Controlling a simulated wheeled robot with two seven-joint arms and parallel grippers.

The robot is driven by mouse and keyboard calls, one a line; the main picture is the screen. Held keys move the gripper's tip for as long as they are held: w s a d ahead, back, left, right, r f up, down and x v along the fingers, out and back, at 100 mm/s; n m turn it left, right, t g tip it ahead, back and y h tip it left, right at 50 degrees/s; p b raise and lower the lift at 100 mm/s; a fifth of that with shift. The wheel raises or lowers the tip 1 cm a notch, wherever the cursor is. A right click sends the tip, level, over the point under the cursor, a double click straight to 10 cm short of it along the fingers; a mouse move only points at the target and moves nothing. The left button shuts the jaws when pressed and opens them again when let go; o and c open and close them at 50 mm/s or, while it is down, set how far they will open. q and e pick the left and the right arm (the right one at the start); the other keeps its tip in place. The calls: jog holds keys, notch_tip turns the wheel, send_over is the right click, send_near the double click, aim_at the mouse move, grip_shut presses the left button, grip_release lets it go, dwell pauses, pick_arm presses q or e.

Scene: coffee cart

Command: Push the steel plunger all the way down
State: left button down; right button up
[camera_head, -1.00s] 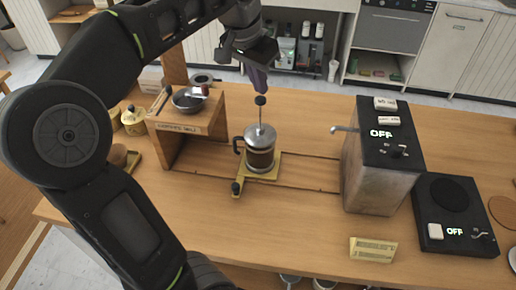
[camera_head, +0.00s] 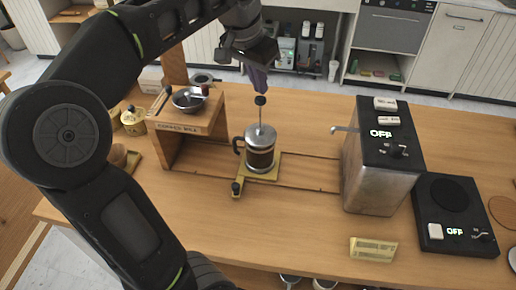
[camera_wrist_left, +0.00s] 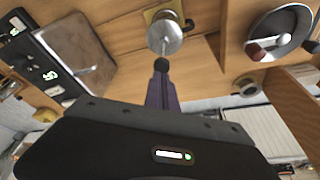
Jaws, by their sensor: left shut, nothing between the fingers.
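The French press (camera_head: 260,153) stands upright on a small yellow base (camera_head: 262,174) on the wooden counter. Its steel plunger rod rises high above the lid, topped by a dark round knob (camera_head: 260,100). My left gripper (camera_head: 256,88) is shut, pointing down just above the knob; a small gap or light contact cannot be told apart. In the left wrist view the purple fingertips (camera_wrist_left: 161,90) are together, right by the knob (camera_wrist_left: 161,65), with the steel lid (camera_wrist_left: 165,37) beyond. My right gripper is not in view.
A wooden stand (camera_head: 180,128) with a bowl (camera_head: 189,99) is left of the press. A steel machine (camera_head: 378,170) marked OFF and a black hot plate (camera_head: 452,215) are to the right. A small yellow card (camera_head: 373,249) lies in front. The counter between is clear.

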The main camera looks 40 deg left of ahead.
aim_at(259, 99)
pick_arm(q)
jog(key=shift+f+b, duration=3.45)
jog(key=shift+f, duration=0.95)
dwell(0.3)
jog(key=shift+r, duration=0.2)
notch_tip(259, 99, up, 3)
jog(key=p, duration=0.3)
jog(key=shift+r, duration=0.1)
jog(key=shift+r+p, duration=1.95)
jog(key=shift+r, duration=0.35)
